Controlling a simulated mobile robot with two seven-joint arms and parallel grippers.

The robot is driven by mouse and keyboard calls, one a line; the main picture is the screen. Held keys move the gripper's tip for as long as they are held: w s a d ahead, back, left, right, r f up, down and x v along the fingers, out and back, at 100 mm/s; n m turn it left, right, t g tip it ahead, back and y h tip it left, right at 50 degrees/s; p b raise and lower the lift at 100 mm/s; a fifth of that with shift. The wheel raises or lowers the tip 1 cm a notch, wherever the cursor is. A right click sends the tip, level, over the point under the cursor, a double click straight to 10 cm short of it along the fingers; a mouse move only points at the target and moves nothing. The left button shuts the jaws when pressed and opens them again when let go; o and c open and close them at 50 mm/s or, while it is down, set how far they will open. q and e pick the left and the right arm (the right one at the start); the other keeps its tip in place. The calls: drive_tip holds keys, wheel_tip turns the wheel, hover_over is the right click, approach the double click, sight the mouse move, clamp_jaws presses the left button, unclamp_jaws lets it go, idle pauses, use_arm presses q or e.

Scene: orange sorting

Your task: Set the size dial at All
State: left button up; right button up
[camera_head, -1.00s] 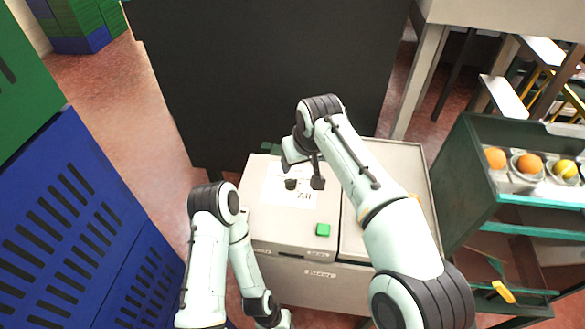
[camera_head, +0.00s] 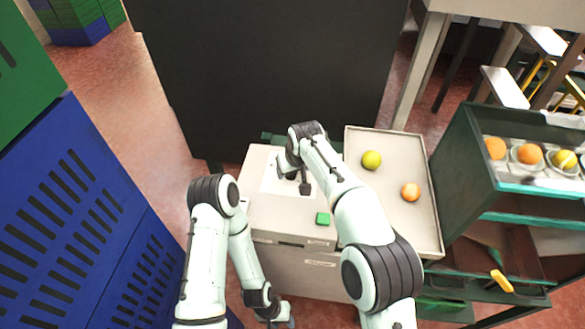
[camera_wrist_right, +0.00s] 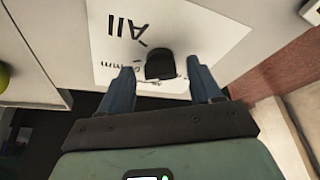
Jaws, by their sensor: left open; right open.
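The size dial is a black knob (camera_wrist_right: 160,65) on a white printed label (camera_wrist_right: 205,30), seen in the right wrist view. The word "All" shows upside down above and left of the knob, with partly hidden print by it. My right gripper (camera_wrist_right: 162,86) is open, one finger on each side of the knob; I cannot tell whether they touch it. In the head view my right gripper (camera_head: 298,183) is over the label on the light cabinet (camera_head: 285,215), and the arm hides "All". My left gripper (camera_head: 283,319) is low at the cabinet's front, partly cut off.
A green button (camera_head: 323,219) is on the cabinet top. A tray (camera_head: 385,215) beside it holds a yellow-green fruit (camera_head: 371,160) and an orange (camera_head: 411,192). A dark rack (camera_head: 455,165) with fruit stands right. Blue crates (camera_head: 75,215) stand left; a dark panel (camera_head: 265,70) stands behind.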

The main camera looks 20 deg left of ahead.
drive_tip(key=c, duration=1)
drive_tip(key=shift+c, duration=0.2)
use_arm(q)
drive_tip(key=shift+w+r, duration=0.1)
use_arm(e)
drive_tip(key=shift+m, duration=0.3)
drive_tip(key=m, duration=0.1)
drive_tip(key=m+h+p, duration=0.1)
drive_tip(key=m, duration=0.1)
drive_tip(key=shift+s+a+r+m+t, duration=0.2)
drive_tip(key=shift+m+t, duration=0.1)
drive_tip(key=shift+t, duration=0.1)
drive_tip(key=shift+f+m+h+p, duration=0.1)
drive_tip(key=shift+m+h+p, duration=0.3)
drive_tip(key=shift+m, duration=0.5)
drive_tip(key=shift+a+m+h, duration=0.15)
drive_tip(key=shift+m+h, duration=0.35)
drive_tip(key=shift+m, duration=0.3)
use_arm(q)
drive_tip(key=shift+w+r, duration=0.95)
drive_tip(key=shift+w, duration=0.25)
use_arm(e)
drive_tip(key=m, duration=0.2)
drive_tip(key=m+h, duration=0.1)
drive_tip(key=m, duration=0.1)
drive_tip(key=shift+a+h, duration=0.15)
drive_tip(key=shift+h, duration=0.15)
drive_tip(key=shift+m, duration=0.4)
